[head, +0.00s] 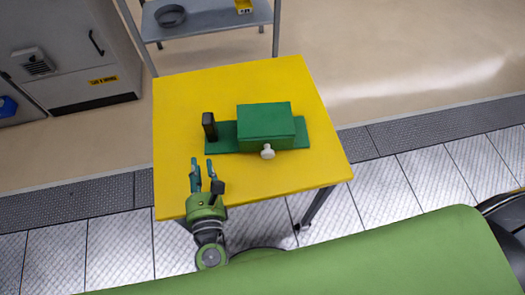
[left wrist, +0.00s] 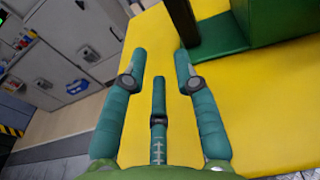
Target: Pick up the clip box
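A green box (head: 266,122) with a white knob (head: 267,152) on its front sits on a flat green base on the yellow table. A small upright black block (head: 209,126) stands at the base's left end. I cannot tell for sure which of these is the clip box. My left gripper (head: 203,163) is open and empty, over the table just in front of the black block. In the left wrist view the green base (left wrist: 218,35) and the dark post (left wrist: 183,20) lie beyond the right finger of my spread left gripper (left wrist: 160,55). My right gripper is not in view.
The yellow table (head: 180,95) is otherwise bare. Behind it stands a grey shelf (head: 205,22) with a dark ring (head: 171,15) and a small yellow item (head: 243,6). A grey cabinet (head: 60,50) is at the far left.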

